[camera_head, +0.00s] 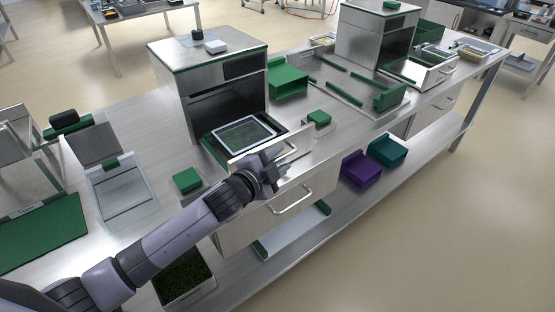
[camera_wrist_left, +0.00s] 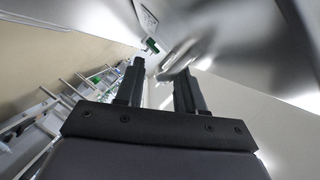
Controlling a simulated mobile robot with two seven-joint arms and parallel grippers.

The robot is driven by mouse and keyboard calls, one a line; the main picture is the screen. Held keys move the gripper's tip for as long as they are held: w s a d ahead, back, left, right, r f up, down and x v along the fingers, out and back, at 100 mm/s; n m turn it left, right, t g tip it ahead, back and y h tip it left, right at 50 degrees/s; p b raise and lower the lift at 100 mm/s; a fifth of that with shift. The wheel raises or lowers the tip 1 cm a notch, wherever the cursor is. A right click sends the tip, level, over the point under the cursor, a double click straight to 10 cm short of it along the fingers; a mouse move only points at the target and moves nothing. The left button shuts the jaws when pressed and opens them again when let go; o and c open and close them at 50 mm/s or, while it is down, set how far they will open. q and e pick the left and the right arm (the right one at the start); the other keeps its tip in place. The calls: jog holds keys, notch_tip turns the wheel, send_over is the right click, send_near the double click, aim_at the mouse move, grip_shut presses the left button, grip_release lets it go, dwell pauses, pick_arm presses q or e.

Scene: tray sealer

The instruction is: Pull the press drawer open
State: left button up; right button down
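The press (camera_head: 212,85) is a steel box with a dark opening at its front. Its drawer (camera_head: 238,158) stands partly out of the opening and carries a tray (camera_head: 244,133) with a clear top and green inside. The drawer's bar handle (camera_head: 290,151) is on the front panel. My left gripper (camera_head: 277,172) is at the drawer front beside the handle and hides part of the panel. In the left wrist view its two fingers (camera_wrist_left: 160,72) are apart, with a shiny bar (camera_wrist_left: 178,58) near the right fingertip. Contact cannot be told. My right gripper is not seen.
A lower drawer with a bar handle (camera_head: 294,200) sits beneath the bench. Green blocks (camera_head: 187,180) and (camera_head: 319,118) stand on the bench beside the press drawer. Purple (camera_head: 360,168) and teal (camera_head: 387,149) bins are on the lower shelf. The floor in front is clear.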

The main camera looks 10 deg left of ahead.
pick_arm(q)
jog(key=v, duration=0.7)
dwell(0.4)
jog(key=shift+s+f, duration=0.1)
jog(key=shift+s, duration=0.05)
jog(key=s+a+f+n+g+y, duration=0.1)
jog(key=s+a+f+n+g, duration=0.1)
jog(key=s+f+n, duration=0.4)
jog(key=s+a+f+n+g+y, duration=0.1)
jog(key=s+a+f+n+y, duration=0.1)
jog(key=s+a+f+n, duration=0.2)
jog(key=s+f+n, duration=0.1)
jog(key=s+f, duration=0.2)
jog(key=s, duration=0.3)
jog(key=s+f+n, duration=0.2)
jog(key=s+f, duration=0.2)
jog(key=s, duration=0.2)
jog(key=shift+s+a+f+g+y, duration=0.3)
jog(key=shift+s+a+g, duration=0.1)
